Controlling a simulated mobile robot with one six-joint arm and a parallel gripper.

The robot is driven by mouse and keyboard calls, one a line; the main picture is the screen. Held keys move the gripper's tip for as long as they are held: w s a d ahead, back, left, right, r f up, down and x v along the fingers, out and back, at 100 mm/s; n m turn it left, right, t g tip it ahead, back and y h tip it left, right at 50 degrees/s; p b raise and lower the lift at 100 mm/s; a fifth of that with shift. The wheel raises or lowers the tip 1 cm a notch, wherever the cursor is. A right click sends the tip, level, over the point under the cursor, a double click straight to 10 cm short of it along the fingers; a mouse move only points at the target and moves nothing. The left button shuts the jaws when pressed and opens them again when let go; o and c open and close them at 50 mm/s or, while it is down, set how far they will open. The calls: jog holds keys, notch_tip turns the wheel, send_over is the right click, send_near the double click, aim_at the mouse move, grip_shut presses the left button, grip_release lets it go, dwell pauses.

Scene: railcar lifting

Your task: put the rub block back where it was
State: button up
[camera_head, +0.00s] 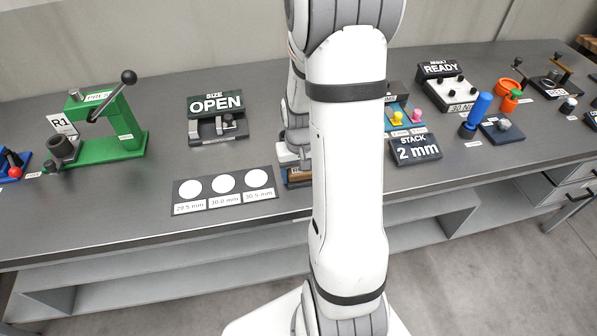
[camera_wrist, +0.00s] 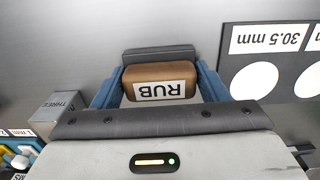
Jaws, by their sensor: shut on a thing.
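The rub block (camera_wrist: 160,72) is a brown block with a white label reading RUB, which appears upside down in the wrist view. My gripper (camera_wrist: 161,78) has a blue finger on each side of the block and is shut on it. A dark grey flat piece (camera_wrist: 158,53) lies just beyond the block; I cannot tell whether the two touch. In the head view, my arm hides most of the gripper, and only a brown edge (camera_head: 299,182) shows beside it, near the front of the bench.
A dark plate with three white discs (camera_head: 224,190) lies left of the gripper in the head view. The OPEN size gauge (camera_head: 217,125) stands behind it. The STACK 2 mm sign (camera_head: 416,150) is right of my arm. In the wrist view, a grey block labelled THREE (camera_wrist: 62,108) is close on the left.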

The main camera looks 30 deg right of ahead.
jog(key=o, duration=0.9)
jog(key=shift+f, duration=0.1)
jog(key=shift+o, duration=0.2)
notch_tip(320, 180, up, 12)
jog(key=s+a+r+n+t, duration=0.3)
jog(key=s+a+r, duration=0.5)
jog(key=s+a, duration=0.4)
jog(key=shift+s+a, duration=0.25)
